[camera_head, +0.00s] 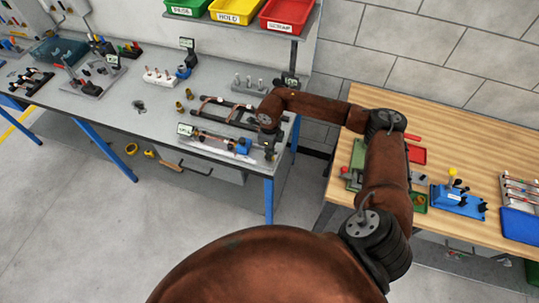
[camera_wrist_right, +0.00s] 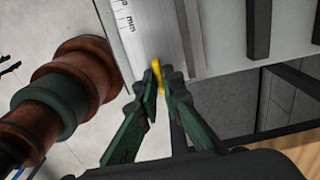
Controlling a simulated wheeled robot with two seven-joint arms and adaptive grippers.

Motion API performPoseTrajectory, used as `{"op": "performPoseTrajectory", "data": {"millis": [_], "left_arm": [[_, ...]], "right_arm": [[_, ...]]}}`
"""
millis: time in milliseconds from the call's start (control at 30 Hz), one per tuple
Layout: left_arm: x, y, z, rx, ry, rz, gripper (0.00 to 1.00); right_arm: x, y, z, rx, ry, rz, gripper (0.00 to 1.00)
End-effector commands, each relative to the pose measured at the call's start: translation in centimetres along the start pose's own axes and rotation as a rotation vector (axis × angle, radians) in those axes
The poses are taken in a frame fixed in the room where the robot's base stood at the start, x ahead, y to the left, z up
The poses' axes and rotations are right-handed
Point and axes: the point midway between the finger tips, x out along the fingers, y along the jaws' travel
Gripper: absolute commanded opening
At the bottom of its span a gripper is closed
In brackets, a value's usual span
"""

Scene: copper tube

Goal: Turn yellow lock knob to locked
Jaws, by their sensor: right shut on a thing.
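The yellow lock knob (camera_wrist_right: 157,74) is a small yellow piece in the right wrist view, at the edge of a pale metal scale marked in mm (camera_wrist_right: 150,35). My right gripper (camera_wrist_right: 160,84) has its dark green fingers closed on the knob, one on each side. The fingers cover part of it, and I cannot tell its turned position. In the head view my right arm reaches over the grey bench to the right end of a long measuring fixture (camera_head: 212,139) with a blue block (camera_head: 243,146). The knob cannot be made out there. My left gripper is not in view.
The grey bench (camera_head: 140,118) holds racks, small yellow parts (camera_head: 180,105) and a white block (camera_head: 159,78). Green, yellow and red bins (camera_head: 286,14) sit on a shelf above. A wooden table (camera_head: 470,150) with a blue fixture (camera_head: 452,200) stands at right.

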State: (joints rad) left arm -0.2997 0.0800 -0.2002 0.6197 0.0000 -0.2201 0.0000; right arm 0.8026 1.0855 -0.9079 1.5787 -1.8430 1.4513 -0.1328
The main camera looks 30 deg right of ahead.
Motion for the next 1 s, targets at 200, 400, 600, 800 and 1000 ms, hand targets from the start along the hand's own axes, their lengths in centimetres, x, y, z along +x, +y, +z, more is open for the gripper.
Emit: {"op": "performPoseTrajectory", "data": {"millis": [200,400,600,800,1000], "left_arm": [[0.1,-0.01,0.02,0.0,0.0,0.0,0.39],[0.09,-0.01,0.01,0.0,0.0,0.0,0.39],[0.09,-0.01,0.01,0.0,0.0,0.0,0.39],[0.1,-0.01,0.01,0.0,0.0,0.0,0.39],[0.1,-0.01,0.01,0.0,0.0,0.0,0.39]], "right_arm": [[-0.13,-0.11,0.02,0.033,-0.001,-0.002,0.0],[-0.15,-0.12,0.02,0.038,-0.001,-0.002,0.0],[-0.16,-0.14,0.03,0.037,-0.002,-0.002,0.08],[-0.1,-0.1,0.02,0.036,-0.001,-0.002,0.21],[-0.06,-0.05,0.02,0.035,-0.001,-0.001,0.25]]}}
